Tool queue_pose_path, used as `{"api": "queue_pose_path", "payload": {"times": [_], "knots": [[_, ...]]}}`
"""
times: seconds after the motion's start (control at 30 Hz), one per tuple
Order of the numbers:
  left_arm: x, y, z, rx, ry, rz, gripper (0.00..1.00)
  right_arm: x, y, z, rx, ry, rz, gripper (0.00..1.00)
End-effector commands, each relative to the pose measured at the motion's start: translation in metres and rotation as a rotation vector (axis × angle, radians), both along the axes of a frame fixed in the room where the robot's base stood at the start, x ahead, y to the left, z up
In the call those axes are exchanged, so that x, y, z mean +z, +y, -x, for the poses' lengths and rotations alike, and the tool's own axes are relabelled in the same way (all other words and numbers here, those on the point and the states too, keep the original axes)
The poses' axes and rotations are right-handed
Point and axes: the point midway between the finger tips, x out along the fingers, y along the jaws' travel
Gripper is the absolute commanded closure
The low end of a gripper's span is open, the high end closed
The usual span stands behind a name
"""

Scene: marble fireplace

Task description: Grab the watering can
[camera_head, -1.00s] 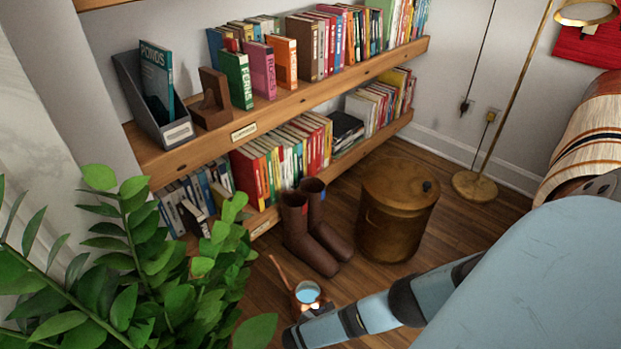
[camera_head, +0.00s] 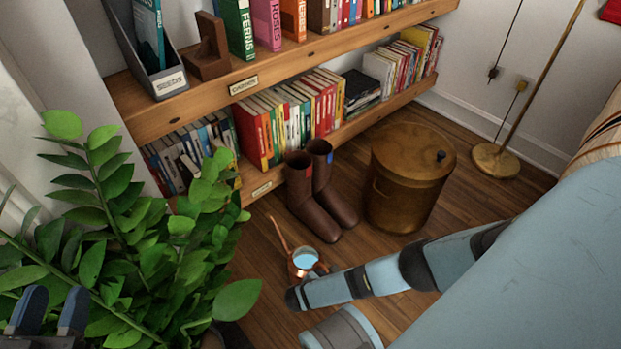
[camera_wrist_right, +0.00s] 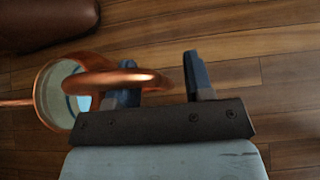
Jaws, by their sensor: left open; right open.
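The copper watering can (camera_head: 303,263) stands on the floor below the boots, with its thin spout pointing up and left. In the right wrist view its round open body (camera_wrist_right: 45,95) is at the left. Its curved handle (camera_wrist_right: 105,77) crosses in front of one finger and its bend reaches into the gap between the fingers. My right gripper (camera_wrist_right: 158,74) is open at the handle; I cannot tell if they touch. In the head view my right arm covers part of the can. My left gripper (camera_head: 50,308) is open and empty at the bottom left, by the plant.
A leafy plant (camera_head: 130,220) fills the left. Brown boots (camera_head: 318,195) and a bronze lidded bin (camera_head: 405,185) stand behind the can. A bookshelf (camera_head: 280,65) lines the wall, and a lamp base (camera_head: 495,160) is at the right. Bare wooden floor (camera_head: 375,245) shows between.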

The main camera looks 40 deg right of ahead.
Motion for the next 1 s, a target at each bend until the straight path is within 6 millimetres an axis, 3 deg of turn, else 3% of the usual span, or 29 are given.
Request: {"api": "queue_pose_path", "payload": {"times": [0.3, 0.5, 1.0], "knots": [[0.0041, 0.0005, -0.0001, -0.002, -0.016, -0.002, 0.57, -0.0004, 0.0009, 0.0000, 0.000, 0.000, 0.000, 0.55], [0.0019, 0.0006, 0.0006, -0.001, -0.008, -0.004, 0.57, -0.0004, 0.0008, 0.0000, 0.000, 0.000, 0.000, 1.00], [0.0007, 0.0003, 0.0005, 0.000, -0.003, -0.001, 0.57, 0.0003, 0.0005, -0.0009, 0.000, -0.002, 0.001, 1.00]]}}
